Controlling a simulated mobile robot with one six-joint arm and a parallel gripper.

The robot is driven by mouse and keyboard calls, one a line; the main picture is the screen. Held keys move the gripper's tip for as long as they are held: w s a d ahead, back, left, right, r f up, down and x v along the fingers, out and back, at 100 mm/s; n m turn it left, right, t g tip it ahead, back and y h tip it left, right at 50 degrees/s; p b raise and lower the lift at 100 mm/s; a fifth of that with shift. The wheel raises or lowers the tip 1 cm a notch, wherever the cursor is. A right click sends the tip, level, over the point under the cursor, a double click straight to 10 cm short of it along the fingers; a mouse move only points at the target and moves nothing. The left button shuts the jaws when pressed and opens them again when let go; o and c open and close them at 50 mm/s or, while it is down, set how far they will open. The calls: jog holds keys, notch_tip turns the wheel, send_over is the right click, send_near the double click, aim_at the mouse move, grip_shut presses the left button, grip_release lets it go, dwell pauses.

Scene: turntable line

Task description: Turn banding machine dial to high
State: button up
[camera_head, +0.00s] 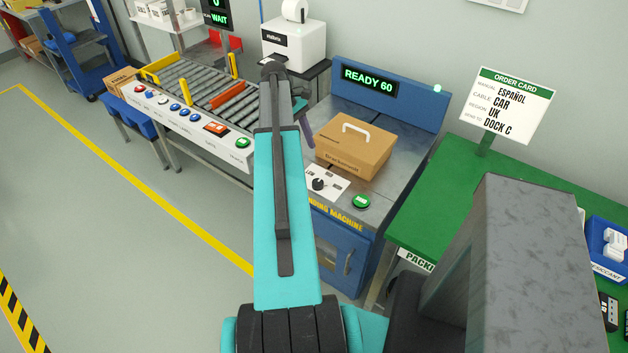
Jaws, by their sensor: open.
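The banding machine (342,220) is a blue cabinet with a metal top, right of my arm in the head view. Its dial (319,184) is a black knob on a white plate at the front edge of the top; the marks around it are too small to read. A green button (361,201) is right of the dial. The machine's display (369,81) reads "READY 60". A closed cardboard box (352,152) with a white handle sits on top. My gripper (306,130) is mostly hidden behind my teal arm; a dark finger-like part shows left of the box, apart from the dial.
A roller conveyor (205,84) with a button panel is at left. A white label printer (293,45) stands behind. A green packing table (475,165) with an order card (505,104) is at right. The floor at left is clear.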

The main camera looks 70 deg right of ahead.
aim_at(317, 182)
jog(key=shift+p+x, duration=1.65)
jog(key=shift+x, duration=4.9)
